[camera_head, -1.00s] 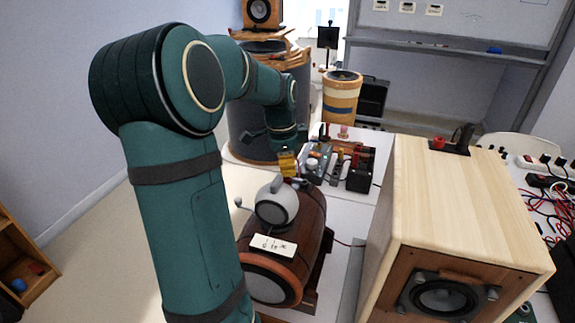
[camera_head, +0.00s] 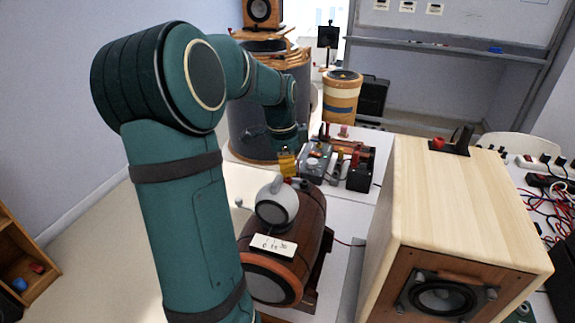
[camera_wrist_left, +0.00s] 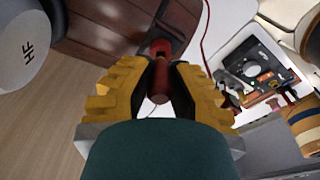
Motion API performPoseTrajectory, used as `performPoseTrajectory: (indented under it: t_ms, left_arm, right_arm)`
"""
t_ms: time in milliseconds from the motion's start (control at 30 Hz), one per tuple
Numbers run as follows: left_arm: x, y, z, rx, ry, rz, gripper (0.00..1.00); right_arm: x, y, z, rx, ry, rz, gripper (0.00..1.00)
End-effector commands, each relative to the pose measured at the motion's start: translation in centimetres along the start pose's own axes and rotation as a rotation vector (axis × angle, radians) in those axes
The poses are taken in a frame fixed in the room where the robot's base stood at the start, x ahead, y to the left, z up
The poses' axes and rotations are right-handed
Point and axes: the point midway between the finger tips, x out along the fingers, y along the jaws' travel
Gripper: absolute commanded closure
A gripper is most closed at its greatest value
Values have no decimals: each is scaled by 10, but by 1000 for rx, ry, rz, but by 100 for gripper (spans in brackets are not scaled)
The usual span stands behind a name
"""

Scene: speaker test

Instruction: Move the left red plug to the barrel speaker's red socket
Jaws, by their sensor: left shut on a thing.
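The barrel speaker (camera_head: 312,222), dark brown wood, lies on its side on the white table in the head view. Its wooden body (camera_wrist_left: 115,22) also shows at the top of the wrist view. My left gripper (camera_head: 287,163), with yellow fingers, is at the barrel's far end in the head view. In the wrist view the left gripper (camera_wrist_left: 158,80) is shut on a red plug (camera_wrist_left: 158,82), whose tip points toward the barrel's edge. I cannot tell whether the tip touches or enters a socket. My right gripper is not in view.
A grey rounded device (camera_head: 277,205) sits on top of the barrel. A large pale wooden speaker box (camera_head: 470,195) stands at right. Boxes of electrical gear (camera_head: 358,175) stand behind the barrel. A red cable (camera_wrist_left: 206,35) runs past the gripper in the wrist view.

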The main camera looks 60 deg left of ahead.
Motion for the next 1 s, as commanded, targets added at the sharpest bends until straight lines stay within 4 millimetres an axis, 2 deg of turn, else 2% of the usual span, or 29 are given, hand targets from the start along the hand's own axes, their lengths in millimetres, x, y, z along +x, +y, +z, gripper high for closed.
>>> performPoseTrajectory:
  t_ms: [1000]
  left_arm:
    - [16, 0, 2, 0, -1, 1, 100]
  right_arm:
    - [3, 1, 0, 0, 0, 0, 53]
